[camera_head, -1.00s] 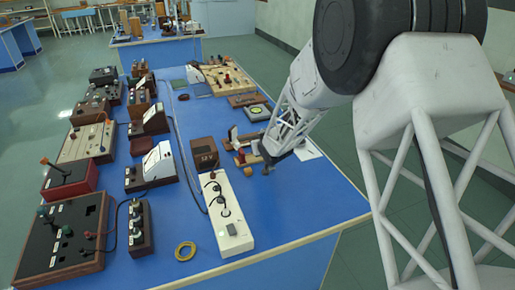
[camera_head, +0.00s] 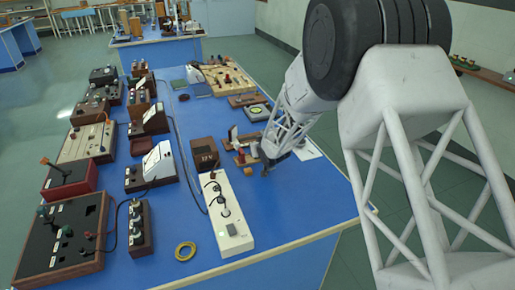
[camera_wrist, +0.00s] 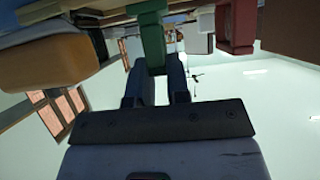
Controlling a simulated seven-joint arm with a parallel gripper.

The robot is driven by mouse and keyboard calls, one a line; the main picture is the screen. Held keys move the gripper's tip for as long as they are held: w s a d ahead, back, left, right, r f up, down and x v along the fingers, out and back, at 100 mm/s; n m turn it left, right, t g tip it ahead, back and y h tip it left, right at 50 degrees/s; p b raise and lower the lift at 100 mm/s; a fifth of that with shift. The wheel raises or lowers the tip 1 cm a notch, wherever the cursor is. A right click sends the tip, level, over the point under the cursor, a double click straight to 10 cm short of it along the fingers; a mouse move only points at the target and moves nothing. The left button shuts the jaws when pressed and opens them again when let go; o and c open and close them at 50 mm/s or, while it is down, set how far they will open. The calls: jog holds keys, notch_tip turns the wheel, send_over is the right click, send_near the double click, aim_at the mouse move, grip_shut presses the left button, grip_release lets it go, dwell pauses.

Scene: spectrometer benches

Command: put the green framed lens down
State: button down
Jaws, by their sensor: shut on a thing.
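My gripper (camera_head: 268,168) is low over the right part of the blue bench, beside the small wooden pieces there. In the wrist view its two dark fingers (camera_wrist: 156,85) are shut on the green framed lens (camera_wrist: 152,42). Only a narrow green upright part of it shows, at the top between the fingertips. I cannot make out the lens in the head view, where the arm and gripper cover that spot. I cannot tell whether it touches the bench.
Wooden pieces (camera_head: 242,158) stand just left of my gripper. A white power strip (camera_head: 228,215) and a dark brown box (camera_head: 205,153) are further left. A white sheet (camera_head: 307,150) lies to the right. The blue bench top (camera_head: 300,205) is clear toward the front right.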

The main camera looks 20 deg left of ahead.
jog(key=shift+f, duration=0.25)
jog(key=shift+f, duration=0.15)
jog(key=c, duration=1.1)
grip_release()
jog(key=shift+s+d, duration=0.1)
jog(key=v, duration=0.7)
jog(key=shift+s, duration=0.35)
jog(key=shift+d, duration=0.1)
jog(key=shift+d, duration=0.1)
